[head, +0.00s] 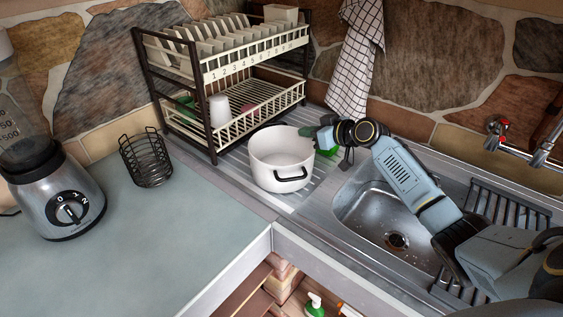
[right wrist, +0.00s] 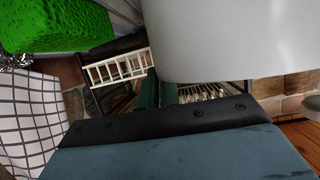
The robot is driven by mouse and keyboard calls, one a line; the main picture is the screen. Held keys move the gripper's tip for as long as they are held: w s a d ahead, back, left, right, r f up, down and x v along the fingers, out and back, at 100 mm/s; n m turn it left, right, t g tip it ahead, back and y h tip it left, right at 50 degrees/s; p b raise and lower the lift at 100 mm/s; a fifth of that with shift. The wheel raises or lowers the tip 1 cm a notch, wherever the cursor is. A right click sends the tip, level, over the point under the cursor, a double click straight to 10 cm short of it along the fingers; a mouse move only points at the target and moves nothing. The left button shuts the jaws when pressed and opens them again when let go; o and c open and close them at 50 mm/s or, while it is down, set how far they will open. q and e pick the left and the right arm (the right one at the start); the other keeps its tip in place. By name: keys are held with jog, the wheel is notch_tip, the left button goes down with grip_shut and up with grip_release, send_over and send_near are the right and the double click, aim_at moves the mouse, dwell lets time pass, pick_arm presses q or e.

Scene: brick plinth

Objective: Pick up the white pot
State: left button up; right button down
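The white pot (head: 271,152) stands upright on the ribbed metal drainboard, left of the sink basin. A dark handle is on its front side. My right gripper (head: 313,134) is at the pot's far right rim, its arm reaching over the sink. In the right wrist view, a large white surface of the pot (right wrist: 235,35) fills the upper right, with the dark green fingers (right wrist: 160,90) at its lower left edge. I cannot tell whether the fingers are open or shut on the rim. My left gripper is not in view.
A two-tier dish rack (head: 209,138) with plates and a cup stands behind the pot. A green sponge (right wrist: 55,22) is close to the gripper. A checkered towel (head: 352,70) hangs behind. A wire basket (head: 147,160) and blender (head: 60,195) stand left; the counter's middle is clear.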

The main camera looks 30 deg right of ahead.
jog(key=shift+s+a+f, duration=0.1)
jog(key=shift+a+f, duration=0.05)
jog(key=shift+f, duration=0.15)
